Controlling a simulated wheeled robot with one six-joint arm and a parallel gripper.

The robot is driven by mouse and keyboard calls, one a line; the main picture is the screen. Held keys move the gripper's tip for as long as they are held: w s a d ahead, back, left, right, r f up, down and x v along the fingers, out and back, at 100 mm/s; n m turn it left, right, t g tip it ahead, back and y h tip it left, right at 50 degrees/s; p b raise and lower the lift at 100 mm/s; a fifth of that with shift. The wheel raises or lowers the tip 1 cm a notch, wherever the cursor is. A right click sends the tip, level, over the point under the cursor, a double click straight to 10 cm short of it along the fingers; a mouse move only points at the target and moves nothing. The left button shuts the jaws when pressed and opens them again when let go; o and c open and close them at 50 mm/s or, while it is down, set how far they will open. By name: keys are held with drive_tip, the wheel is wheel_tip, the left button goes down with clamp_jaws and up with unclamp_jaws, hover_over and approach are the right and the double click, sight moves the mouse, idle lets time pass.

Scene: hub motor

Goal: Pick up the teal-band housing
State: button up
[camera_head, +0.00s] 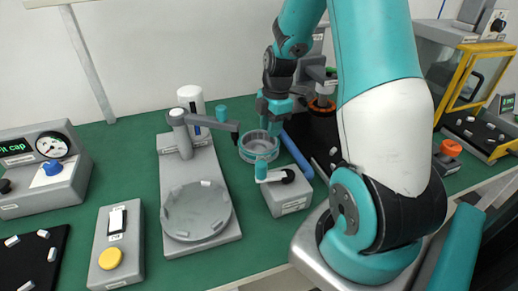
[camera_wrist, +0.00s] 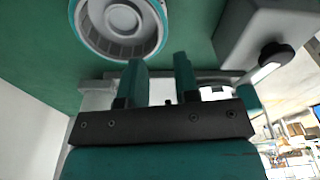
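The teal-band housing (camera_head: 259,146) is a round, open grey ring with a teal band, sitting on the green bench top in the middle of the head view. In the wrist view the housing (camera_wrist: 119,28) is at the upper left, cut off by the top edge, with its grey inside showing. My gripper (camera_head: 274,122) is over the far side of the housing in the head view. In the wrist view my gripper (camera_wrist: 160,68) has two teal fingers apart with nothing between them. The fingertips appear near the housing's rim; I cannot tell whether they touch it.
A grey box with a black knob (camera_head: 287,190) stands close in front of the housing. A fixture with a round plate (camera_head: 196,210) and swing arm is to the left.

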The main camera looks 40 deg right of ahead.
hover_over(267, 161)
drive_tip(key=f, duration=0.4)
drive_tip(key=shift+d+f, duration=0.2)
drive_tip(key=shift+f, duration=0.05)
wheel_tip(267, 161, down, 5)
drive_tip(key=shift+s+f+p, duration=0.1)
drive_tip(key=shift+p, duration=0.3)
drive_tip(key=shift+c, duration=0.2)
clamp_jaws()
